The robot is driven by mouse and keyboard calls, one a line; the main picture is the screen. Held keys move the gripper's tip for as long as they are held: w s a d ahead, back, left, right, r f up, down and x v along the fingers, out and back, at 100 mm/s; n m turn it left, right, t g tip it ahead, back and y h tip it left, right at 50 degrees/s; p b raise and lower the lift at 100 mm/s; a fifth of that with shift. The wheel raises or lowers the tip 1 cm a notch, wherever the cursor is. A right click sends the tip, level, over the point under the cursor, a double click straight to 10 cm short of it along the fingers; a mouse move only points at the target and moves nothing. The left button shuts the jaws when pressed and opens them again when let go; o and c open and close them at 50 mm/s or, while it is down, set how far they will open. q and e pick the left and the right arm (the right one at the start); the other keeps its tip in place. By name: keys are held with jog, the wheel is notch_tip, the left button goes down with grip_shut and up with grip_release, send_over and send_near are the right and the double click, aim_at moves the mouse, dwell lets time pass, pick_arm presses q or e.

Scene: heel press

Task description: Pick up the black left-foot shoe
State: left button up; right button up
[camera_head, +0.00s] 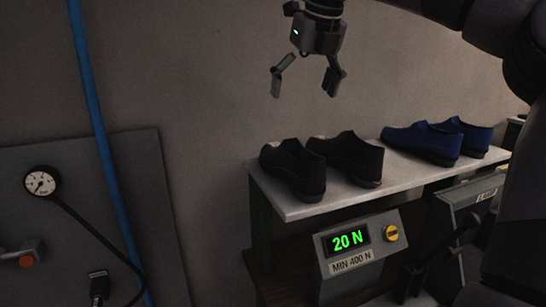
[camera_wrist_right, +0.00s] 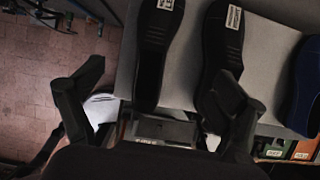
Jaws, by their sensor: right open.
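Two black shoes stand side by side on a pale shelf (camera_head: 310,209), the left one (camera_head: 308,176) at the shelf's left end and the right one (camera_head: 362,160) beside it. Their toes point toward the wall. In the right wrist view the left black shoe (camera_wrist_right: 152,60) and the right black shoe (camera_wrist_right: 222,45) carry white toe labels too small to read surely. My right gripper (camera_head: 306,83) is open and empty above the black shoes, clear of them. Its fingers also show in the right wrist view (camera_wrist_right: 160,78). My left gripper is out of view.
A pair of blue shoes (camera_head: 422,140) stands farther right on the shelf. Below the shelf is a box with a green 20 N display (camera_head: 348,239). A blue pipe (camera_head: 98,130) and a panel with a gauge (camera_head: 41,181) are at left.

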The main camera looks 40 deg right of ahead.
jog(key=p, duration=0.2)
send_near(287, 151)
jog(key=w+d+f, duration=0.2)
jog(key=f, duration=0.1)
jog(key=w+d+f, duration=0.1)
jog(key=shift+w+f, duration=0.2)
jog(key=shift+f, duration=0.2)
jog(key=shift+w+f, duration=0.15)
jog(key=shift+f, duration=0.55)
jog(key=x, duration=0.1)
jog(key=p+x, duration=0.2)
jog(key=shift+w+a+f, duration=0.25)
jog(key=shift+a+f, duration=0.05)
jog(key=shift+w+d+f, duration=0.1)
jog(key=shift+w+f, duration=0.1)
jog(key=shift+f, duration=0.25)
jog(key=shift+s, duration=0.1)
jog(key=shift+r, duration=0.1)
jog(key=shift+c, duration=1.3)
jog(key=c, duration=1.4)
